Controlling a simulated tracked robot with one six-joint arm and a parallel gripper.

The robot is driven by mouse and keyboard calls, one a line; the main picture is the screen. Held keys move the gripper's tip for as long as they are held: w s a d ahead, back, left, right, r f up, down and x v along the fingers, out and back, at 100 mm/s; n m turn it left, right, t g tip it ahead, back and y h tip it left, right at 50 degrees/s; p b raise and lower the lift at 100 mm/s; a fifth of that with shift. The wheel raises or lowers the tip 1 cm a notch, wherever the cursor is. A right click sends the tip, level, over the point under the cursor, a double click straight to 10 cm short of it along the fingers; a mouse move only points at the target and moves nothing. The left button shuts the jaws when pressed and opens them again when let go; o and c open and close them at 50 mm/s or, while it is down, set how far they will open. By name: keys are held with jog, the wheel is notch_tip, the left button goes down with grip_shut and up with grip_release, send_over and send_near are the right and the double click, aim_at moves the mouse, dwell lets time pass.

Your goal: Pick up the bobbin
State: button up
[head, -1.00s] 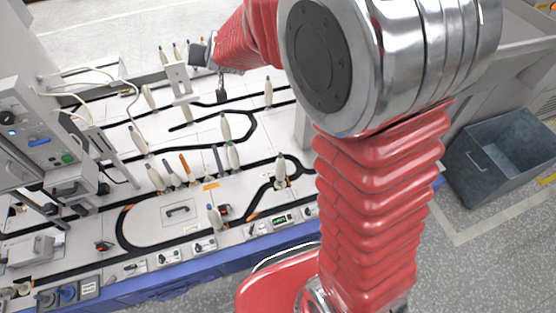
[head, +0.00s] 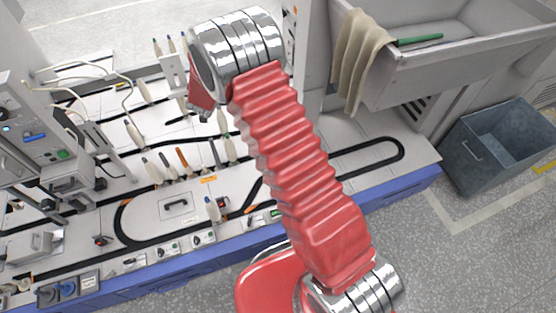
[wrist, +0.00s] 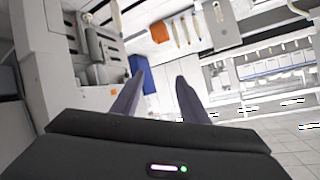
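Several slim upright bobbins stand on the white worktable in the head view, mostly pale. They include an orange-topped one (head: 183,161), pale ones (head: 152,171) and (head: 230,149), and a blue-grey one (head: 212,209) nearer the front. I cannot tell which one the task means. My gripper (wrist: 158,88) shows two dark fingers spread apart with nothing between them in the wrist view. The wrist view faces across the room, and no bobbin is recognisable near the fingers. In the head view my arm hides most of the gripper and part of the table.
Black track runs over the table, with a clear loop (head: 400,150) at right. A grey sink (head: 455,65) with a draped cloth (head: 358,60) stands at back right. A grey bin (head: 500,150) is on the floor. A control box (head: 30,120) and cables are at left.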

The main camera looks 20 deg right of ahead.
notch_tip(320, 180, down, 10)
jog(key=d+f+m+h, duration=0.1)
jog(key=d+m+h, duration=0.1)
jog(key=h, duration=0.1)
jog(key=s+d+f+g+h, duration=0.1)
jog(key=s+d+f+h, duration=0.3)
jog(key=s+f, duration=0.5)
jog(key=s+d+f+m+g+h, duration=0.1)
jog(key=s+d+f+h, duration=0.3)
jog(key=s+f, duration=0.6)
notch_tip(320, 180, down, 3)
jog(key=shift+d+f+m+g, duration=0.1)
jog(key=shift+d+m+g, duration=0.2)
jog(key=shift+d, duration=0.1)
jog(key=x, duration=0.8)
jog(key=shift+d, duration=0.2)
jog(key=shift+w+d, duration=0.1)
jog(key=x, duration=0.5)
jog(key=shift+w, duration=0.1)
